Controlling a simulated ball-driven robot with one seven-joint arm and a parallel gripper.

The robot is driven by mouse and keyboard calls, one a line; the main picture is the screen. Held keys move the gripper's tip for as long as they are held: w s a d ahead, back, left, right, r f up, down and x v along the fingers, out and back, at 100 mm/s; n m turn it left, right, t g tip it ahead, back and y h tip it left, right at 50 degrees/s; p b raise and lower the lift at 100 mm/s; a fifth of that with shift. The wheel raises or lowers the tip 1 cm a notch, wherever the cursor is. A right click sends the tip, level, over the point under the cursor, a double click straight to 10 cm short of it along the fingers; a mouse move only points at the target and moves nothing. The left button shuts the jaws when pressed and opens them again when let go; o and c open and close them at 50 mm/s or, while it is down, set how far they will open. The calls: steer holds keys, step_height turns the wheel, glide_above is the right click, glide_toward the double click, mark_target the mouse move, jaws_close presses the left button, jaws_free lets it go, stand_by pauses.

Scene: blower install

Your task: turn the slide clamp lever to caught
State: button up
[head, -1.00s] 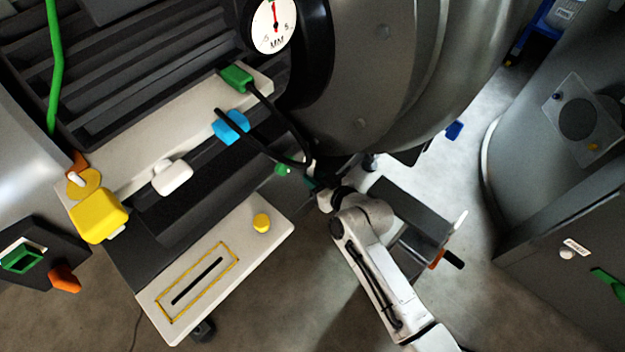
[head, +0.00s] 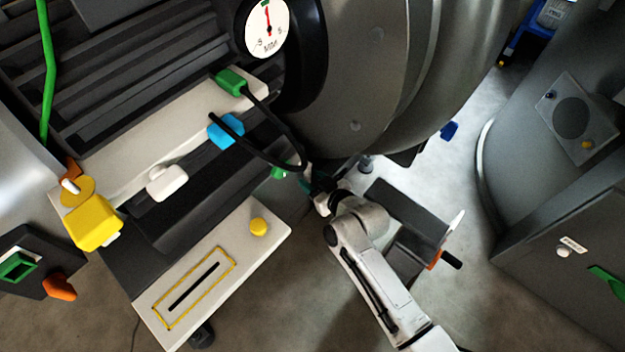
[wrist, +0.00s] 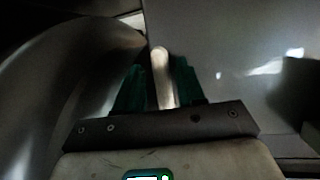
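In the wrist view a pale, round-tipped lever (wrist: 162,72), which I take for the slide clamp lever, stands between the two dark green fingers of my gripper (wrist: 160,88). The fingers lie close along both sides of it and appear shut on it. The lever's lower end is hidden by the gripper body. In the head view my gripper (head: 314,184) is beneath the big grey round housing (head: 375,80), right of the dark rail. There the fingertips are small and dark, and the lever cannot be made out.
A black cable loops close above my gripper from the green plug (head: 231,82). A blue block (head: 226,129), white knob (head: 167,183) and yellow block (head: 93,228) line the rail. A white plate (head: 225,285) is at lower left. A black handle (head: 450,260) is right of my arm.

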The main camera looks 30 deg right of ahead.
steer(key=shift+o, duration=0.4)
steer(key=shift+r, duration=0.1)
steer(key=shift+s+r, duration=0.1)
steer(key=shift+s, duration=0.25)
steer(key=p+v, duration=0.3)
steer(key=v, duration=0.7)
steer(key=shift+p, duration=0.35)
